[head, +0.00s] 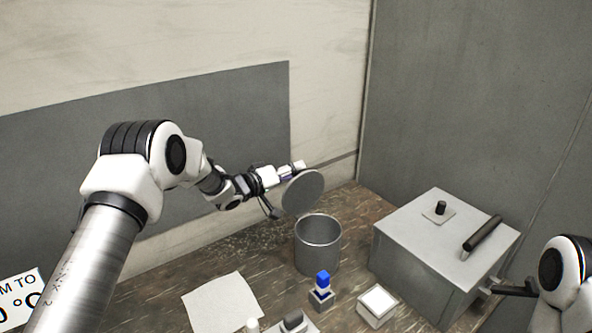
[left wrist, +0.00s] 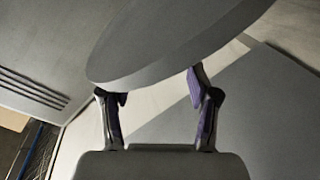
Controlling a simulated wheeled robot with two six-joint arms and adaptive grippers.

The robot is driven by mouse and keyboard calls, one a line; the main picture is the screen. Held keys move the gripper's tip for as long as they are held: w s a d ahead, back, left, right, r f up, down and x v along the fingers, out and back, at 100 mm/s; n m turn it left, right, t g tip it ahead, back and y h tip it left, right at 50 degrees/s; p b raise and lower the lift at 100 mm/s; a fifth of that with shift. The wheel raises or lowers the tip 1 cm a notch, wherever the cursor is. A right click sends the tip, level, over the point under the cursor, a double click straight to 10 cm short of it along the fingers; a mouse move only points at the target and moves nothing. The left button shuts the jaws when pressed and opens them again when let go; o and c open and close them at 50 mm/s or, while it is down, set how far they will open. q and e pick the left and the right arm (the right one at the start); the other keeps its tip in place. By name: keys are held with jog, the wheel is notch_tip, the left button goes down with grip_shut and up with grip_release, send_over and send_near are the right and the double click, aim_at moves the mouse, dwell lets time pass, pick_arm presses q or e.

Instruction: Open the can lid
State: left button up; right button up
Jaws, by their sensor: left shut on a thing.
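The can lid (head: 303,192), a flat grey disc, is off the can and held steeply tilted above it. The can (head: 318,246) is a grey metal cylinder standing upright on the table with its top open. My left gripper (head: 281,176) is shut on the lid, above the can and slightly to its left. In the left wrist view, the lid (left wrist: 180,38) fills the upper middle and partly hides the fingertips. My right gripper (head: 510,288) shows small and dark at the right edge, beside the grey box; its jaw state is unclear.
A large grey box (head: 425,245) with a black knob and a dark handle stands right of the can. In front are a blue-topped bottle (head: 322,290), a small white-topped block (head: 377,305) and a white sheet (head: 222,300). Walls close off the back and right.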

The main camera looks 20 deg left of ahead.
pick_arm(q)
jog(key=a+p+v, duration=0.1)
jog(key=p+v, duration=0.2)
jog(key=v, duration=0.5)
jog(key=shift+w+a, duration=0.15)
jog(key=shift+w, duration=0.15)
jog(key=shift+r, duration=0.1)
jog(key=v, duration=1.1)
jog(key=shift+s+a, duration=0.2)
jog(key=shift+s, duration=0.15)
